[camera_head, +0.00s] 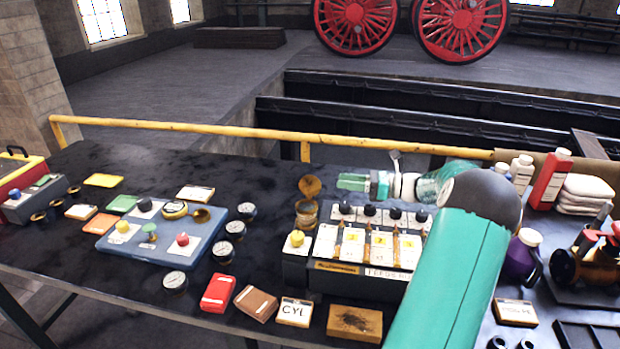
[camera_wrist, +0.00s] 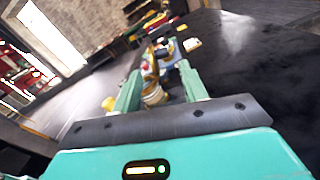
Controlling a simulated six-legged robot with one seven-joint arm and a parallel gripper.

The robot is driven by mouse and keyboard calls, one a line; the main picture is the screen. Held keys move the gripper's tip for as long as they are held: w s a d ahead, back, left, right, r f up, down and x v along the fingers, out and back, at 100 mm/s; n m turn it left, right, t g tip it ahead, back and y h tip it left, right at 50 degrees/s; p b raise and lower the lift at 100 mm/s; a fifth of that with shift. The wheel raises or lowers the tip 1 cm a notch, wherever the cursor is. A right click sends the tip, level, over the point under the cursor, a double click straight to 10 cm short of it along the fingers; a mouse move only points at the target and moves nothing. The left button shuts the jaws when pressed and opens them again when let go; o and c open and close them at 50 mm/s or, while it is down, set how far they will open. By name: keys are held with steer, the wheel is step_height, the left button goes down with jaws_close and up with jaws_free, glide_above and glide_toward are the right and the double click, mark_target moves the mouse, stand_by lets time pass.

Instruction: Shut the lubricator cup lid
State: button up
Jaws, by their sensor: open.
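The lubricator cup (camera_head: 306,215) is a small brass cup at the left end of the lubricator box (camera_head: 362,282). Its round brass lid (camera_head: 309,186) stands raised above the cup's back rim, so the cup is open. My gripper (camera_head: 354,183) is just right of the lid in the head view, level with it, with a visible gap. In the wrist view my gripper (camera_wrist: 160,78) has its two teal fingers apart, with nothing gripped. The cup (camera_wrist: 154,97) shows between them, and the lid (camera_wrist: 150,68) appears narrow and upright beyond it.
Several black knobs (camera_head: 370,210) stand along the box right of the cup. A yellow knob (camera_head: 297,238) is in front of the cup. A blue panel (camera_head: 160,240) and loose gauges (camera_head: 235,230) lie to the left. A yellow rail (camera_head: 230,130) runs along the bench's back edge.

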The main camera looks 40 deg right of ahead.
mark_target(312, 177)
steer(key=x, duration=1)
steer(key=shift+w, duration=0.15)
steer(key=c, duration=0.8)
